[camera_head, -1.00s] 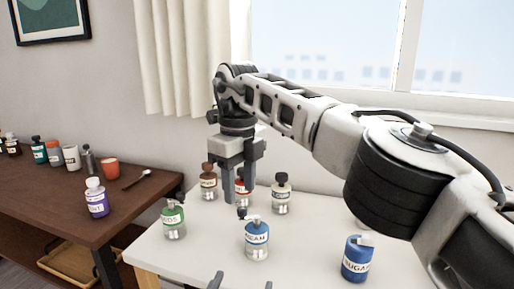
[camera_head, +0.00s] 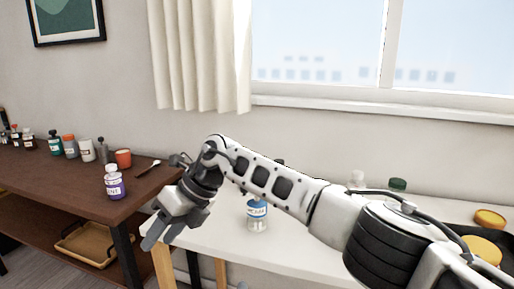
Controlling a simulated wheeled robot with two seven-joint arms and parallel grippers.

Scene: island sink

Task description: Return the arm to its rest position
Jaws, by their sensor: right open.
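My right arm (camera_head: 270,180) reaches in from the right edge across the white table. Its gripper (camera_head: 160,236) is open and empty, tilted down and to the left, at the table's left end. It appears apart from any bottle.
A blue-labelled bottle (camera_head: 257,218) stands on the white table (camera_head: 220,240), partly behind my arm. A green-capped item (camera_head: 397,186) and yellow round items (camera_head: 483,248) are on the right. The brown side table (camera_head: 60,180) holds several bottles, including a purple one (camera_head: 115,185).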

